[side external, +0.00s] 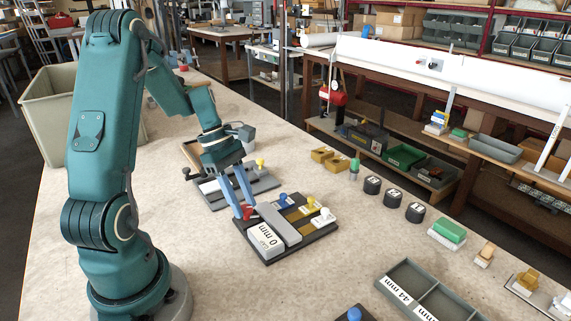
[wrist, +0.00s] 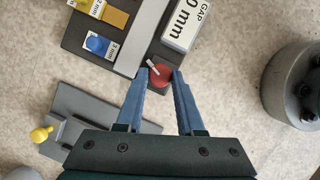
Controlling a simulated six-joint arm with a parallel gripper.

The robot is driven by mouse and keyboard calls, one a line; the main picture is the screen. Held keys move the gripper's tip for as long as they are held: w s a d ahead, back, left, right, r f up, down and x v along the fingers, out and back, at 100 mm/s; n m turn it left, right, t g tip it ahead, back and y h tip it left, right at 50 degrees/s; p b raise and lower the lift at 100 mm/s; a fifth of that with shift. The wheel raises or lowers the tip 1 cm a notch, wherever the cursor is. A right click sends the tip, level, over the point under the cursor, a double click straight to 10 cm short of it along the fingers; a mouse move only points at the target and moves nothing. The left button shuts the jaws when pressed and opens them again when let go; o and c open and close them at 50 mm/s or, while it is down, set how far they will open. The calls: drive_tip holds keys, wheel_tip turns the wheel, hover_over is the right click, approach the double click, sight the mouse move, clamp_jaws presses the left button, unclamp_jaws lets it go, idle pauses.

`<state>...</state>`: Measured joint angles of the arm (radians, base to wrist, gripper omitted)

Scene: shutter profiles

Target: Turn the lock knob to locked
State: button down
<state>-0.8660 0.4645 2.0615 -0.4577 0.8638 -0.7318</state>
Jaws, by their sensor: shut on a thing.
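The red lock knob (wrist: 161,77) sits at the edge of a dark fixture plate (wrist: 76,37), beside the white "GAP 0 mm" block. A white bar on its top points toward the upper left in the wrist view. My gripper (wrist: 160,74) has its two blue fingers on either side of the knob, closed on it. I cannot read any locked or unlocked mark.
The white "0 mm" block (side external: 265,243) and a grey bar (side external: 280,225) lie close beside the knob. Blue, yellow and white knobs stand farther along the plate. Another grey plate (side external: 216,196) with a yellow knob is behind. A divided tray (side external: 425,287) stands at the front right.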

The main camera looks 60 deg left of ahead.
drive_tip(key=m, duration=0.2)
drive_tip(key=m+g, duration=0.1)
drive_tip(key=m, duration=0.1)
drive_tip(key=m+g, duration=0.1)
drive_tip(key=m, duration=0.1)
drive_tip(key=shift+w+m, duration=0.25)
drive_tip(key=shift+m, duration=0.05)
drive_tip(key=m+g, duration=0.1)
drive_tip(key=m, duration=0.2)
drive_tip(key=shift+w+g, duration=0.15)
drive_tip(key=shift+g, duration=0.25)
drive_tip(key=shift+d+m+g+y, duration=0.1)
drive_tip(key=shift+m+g+y, duration=0.35)
drive_tip(key=shift+m, duration=1.25)
drive_tip(key=c, duration=0.5)
unclamp_jaws()
drive_tip(key=shift+v, duration=2.6)
drive_tip(key=shift+d, duration=0.1)
